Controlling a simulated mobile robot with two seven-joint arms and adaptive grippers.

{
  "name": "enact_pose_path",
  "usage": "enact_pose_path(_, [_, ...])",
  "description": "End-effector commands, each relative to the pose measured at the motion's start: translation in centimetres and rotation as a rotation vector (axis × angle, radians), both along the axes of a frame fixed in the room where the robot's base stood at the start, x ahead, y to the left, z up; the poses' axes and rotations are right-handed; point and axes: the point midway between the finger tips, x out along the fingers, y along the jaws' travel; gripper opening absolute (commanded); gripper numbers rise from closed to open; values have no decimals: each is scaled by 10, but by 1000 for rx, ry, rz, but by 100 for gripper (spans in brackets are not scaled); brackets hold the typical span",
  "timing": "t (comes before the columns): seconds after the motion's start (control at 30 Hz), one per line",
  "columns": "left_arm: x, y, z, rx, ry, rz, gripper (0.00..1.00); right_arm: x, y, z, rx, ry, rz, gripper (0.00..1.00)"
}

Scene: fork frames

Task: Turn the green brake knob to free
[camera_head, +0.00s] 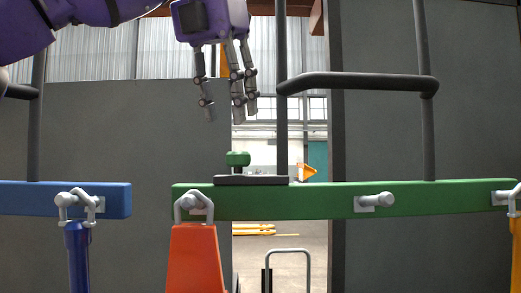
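The green brake knob (238,159) stands on a short stem at the left end of a dark flat plate (252,180). The plate lies on top of the green beam (320,201), near its left end. My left gripper (224,110) hangs from the top of the head view with its fingers pointing down. Its fingers are apart, with a visible gap and nothing between them. The fingertips are above the knob and slightly to its left in the picture, not touching it. Markings for the knob's free position cannot be made out. My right gripper is not in view.
A dark upright post (281,130) rises just right of the knob, with a dark horizontal handle bar (360,83) joining it. An orange piece (195,262) hangs from a shackle below the green beam. A blue beam (62,199) is at left. Grey panels stand behind.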

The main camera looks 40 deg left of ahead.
Motion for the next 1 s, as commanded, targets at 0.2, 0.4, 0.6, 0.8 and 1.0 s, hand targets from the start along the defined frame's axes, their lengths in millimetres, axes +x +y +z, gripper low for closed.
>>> enact_pose_path(0.2, [8,3,-22,-2,3,-3,40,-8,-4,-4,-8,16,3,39])
enact_pose_path(0.4, [19,7,-51,-1,1,-4,40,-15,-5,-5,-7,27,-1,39])
enact_pose_path(0.6, [26,9,-69,0,-1,-1,40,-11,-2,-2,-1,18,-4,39])
enact_pose_path(0.8, [28,9,-72,0,-1,0,40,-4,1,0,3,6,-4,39])
enact_pose_path(1.0, [28,9,-72,0,0,0,28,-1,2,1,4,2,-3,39])
